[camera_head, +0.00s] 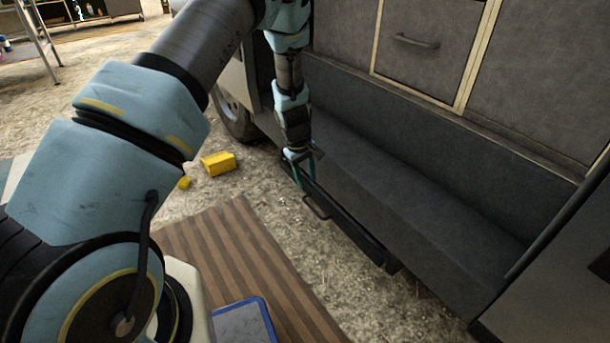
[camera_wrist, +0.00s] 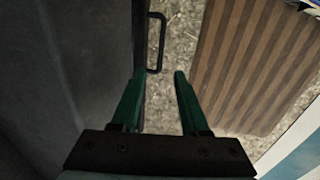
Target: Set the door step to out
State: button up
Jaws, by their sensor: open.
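The door step (camera_head: 352,232) is a dark narrow ledge low along the van's side, below the grey sill. A black U-shaped handle (camera_head: 316,208) sticks out from its outer edge. The handle also shows in the wrist view (camera_wrist: 162,43), beyond my fingertips and roughly in line with the gap between them. My gripper (camera_head: 296,180) points down by the step's far end, close to the handle. In the wrist view its two green fingers (camera_wrist: 160,75) are apart with nothing between them. I cannot tell from these views how far the step is extended.
A yellow block (camera_head: 218,163) lies near the van's wheel (camera_head: 232,113). A drawer front (camera_head: 425,50) stands above the grey sill (camera_head: 400,165). Gravel shows between mat and step.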

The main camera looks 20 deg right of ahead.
notch_tip(320, 180, up, 11)
jog(key=a+p, duration=0.2)
jog(key=p, duration=0.1)
jog(key=shift+s, duration=0.2)
jog(key=shift+f, duration=0.1)
